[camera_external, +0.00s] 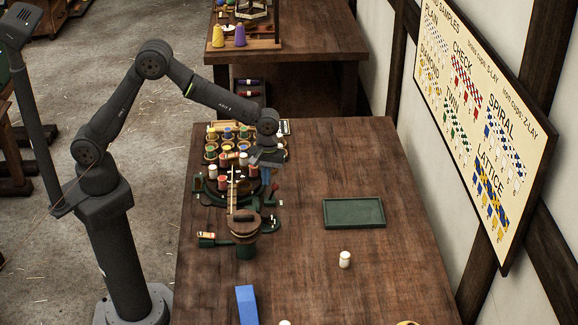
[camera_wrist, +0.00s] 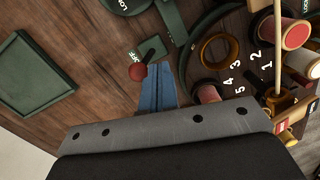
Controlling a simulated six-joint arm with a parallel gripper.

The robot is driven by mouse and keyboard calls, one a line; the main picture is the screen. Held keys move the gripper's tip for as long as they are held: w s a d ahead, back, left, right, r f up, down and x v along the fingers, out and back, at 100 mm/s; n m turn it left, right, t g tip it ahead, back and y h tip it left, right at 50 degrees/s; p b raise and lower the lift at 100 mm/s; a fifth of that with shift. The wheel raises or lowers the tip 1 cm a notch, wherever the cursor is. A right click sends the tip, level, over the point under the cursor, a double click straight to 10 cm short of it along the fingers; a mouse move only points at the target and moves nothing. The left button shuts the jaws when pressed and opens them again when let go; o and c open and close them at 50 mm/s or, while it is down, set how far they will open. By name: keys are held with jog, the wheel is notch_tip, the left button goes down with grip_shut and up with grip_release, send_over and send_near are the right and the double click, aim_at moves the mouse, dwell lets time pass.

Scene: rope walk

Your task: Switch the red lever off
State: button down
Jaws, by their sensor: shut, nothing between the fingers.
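The red lever shows in the wrist view as a round red knob (camera_wrist: 138,71) on a short dark stem, mounted on a green base plate (camera_wrist: 152,48) with white lettering. In the external view a small red knob (camera_external: 274,188) shows at the right side of the green machine. My gripper (camera_wrist: 155,70) is shut and empty, its blue-grey fingers pointing down close by the knob. Whether the fingertips touch the knob I cannot tell. In the external view my gripper (camera_external: 267,162) is above the machine's right side.
Several thread spools (camera_external: 224,182) and a wooden rod (camera_external: 231,190) stand on the machine, left of my gripper. An empty green tray (camera_external: 354,224) lies to the right on the table. A white cylinder (camera_external: 345,259) and a blue block (camera_external: 246,305) are nearer the front. The table's right side is mostly clear.

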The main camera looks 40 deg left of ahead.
jog(key=shift+w+d, duration=0.5)
jog(key=shift+w, duration=0.05)
jog(key=shift+w+d, duration=0.1)
jog(key=shift+w+d+r, duration=0.1)
jog(key=shift+w+r, duration=0.05)
jog(key=shift+r, duration=0.35)
notch_tip(320, 180, up, 9)
jog(key=w, duration=0.1)
jog(key=shift+w+d, duration=0.35)
jog(key=shift+d, duration=0.05)
jog(key=shift+f, duration=0.2)
